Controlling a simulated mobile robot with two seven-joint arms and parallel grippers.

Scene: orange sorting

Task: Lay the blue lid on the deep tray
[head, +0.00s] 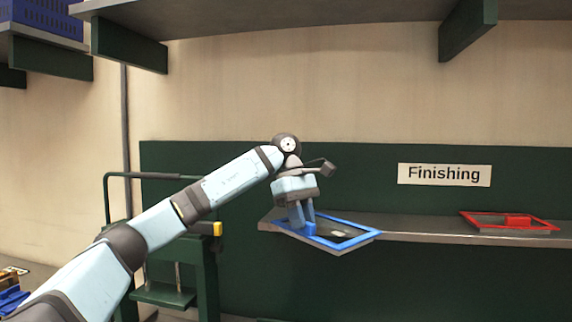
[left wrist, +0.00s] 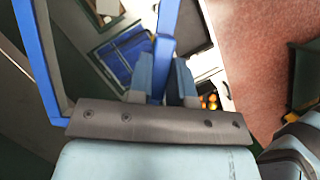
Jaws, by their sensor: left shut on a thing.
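The blue lid (head: 358,242) is a flat blue frame with a see-through middle, in the head view just before the shelf under the green panel. My left gripper (head: 303,226) points down and is shut on its blue handle. In the left wrist view the lid's blue rim (left wrist: 38,60) runs down the left side, and the handle is between the fingers of my left gripper (left wrist: 163,88). I cannot make out the deep tray for certain in either view. My right gripper is in neither view.
A red-framed lid (head: 483,226) lies on the shelf (head: 420,236) at the right, below the "Finishing" sign (head: 444,175). A green stand (head: 165,295) is behind my left arm. The left wrist view shows several orange fruits (left wrist: 208,101) and a blue container (left wrist: 120,60) below.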

